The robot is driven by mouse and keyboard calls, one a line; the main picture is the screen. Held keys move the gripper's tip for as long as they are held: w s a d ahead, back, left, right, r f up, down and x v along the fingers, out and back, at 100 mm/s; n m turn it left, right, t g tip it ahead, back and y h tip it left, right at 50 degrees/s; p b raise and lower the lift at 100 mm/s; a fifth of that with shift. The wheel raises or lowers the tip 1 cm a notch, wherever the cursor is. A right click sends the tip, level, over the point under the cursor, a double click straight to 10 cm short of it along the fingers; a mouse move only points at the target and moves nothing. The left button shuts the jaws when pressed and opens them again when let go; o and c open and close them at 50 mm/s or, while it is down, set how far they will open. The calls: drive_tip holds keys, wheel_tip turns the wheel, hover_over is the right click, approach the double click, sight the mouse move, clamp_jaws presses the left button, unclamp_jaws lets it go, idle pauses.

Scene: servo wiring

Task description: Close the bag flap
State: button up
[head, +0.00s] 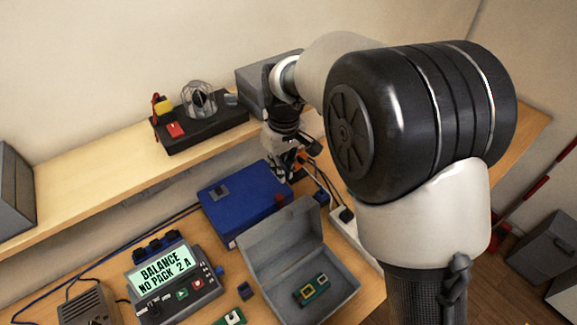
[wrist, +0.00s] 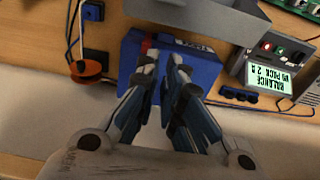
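The only thing here resembling a bag with a flap is a grey, box-like case (head: 345,291) at the front of the bench. Its flap (head: 280,237) stands raised on the left side, so the inside shows. A green part with a yellow frame (head: 312,290) lies inside. A grey piece of the case (wrist: 205,20) shows at the top of the wrist view, cut off by the edge. My gripper (head: 288,168) is behind the case, near the blue box. In the wrist view my gripper (wrist: 165,72) has a narrow gap between its fingertips, with nothing seen held.
The blue box (head: 240,200) lies under my fingers. A charger with a lit display (head: 162,270) stands left of the case. A white power strip (head: 347,228) and cables lie to its right. A shelf (head: 90,195) runs behind, holding a black device (head: 200,133).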

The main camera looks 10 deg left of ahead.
sight(288, 206)
drive_tip(key=f, duration=0.9)
drive_tip(key=shift+w+a+b, duration=0.15)
drive_tip(key=shift+a+b, duration=0.05)
drive_tip(key=shift+b, duration=0.2)
clamp_jaws()
drive_tip(key=s+d, duration=0.1)
drive_tip(key=s+d+r, duration=0.1)
drive_tip(key=d, duration=0.1)
drive_tip(key=shift+s+r, duration=0.25)
drive_tip(key=shift+r, duration=0.05)
drive_tip(key=shift+a+f, duration=0.1)
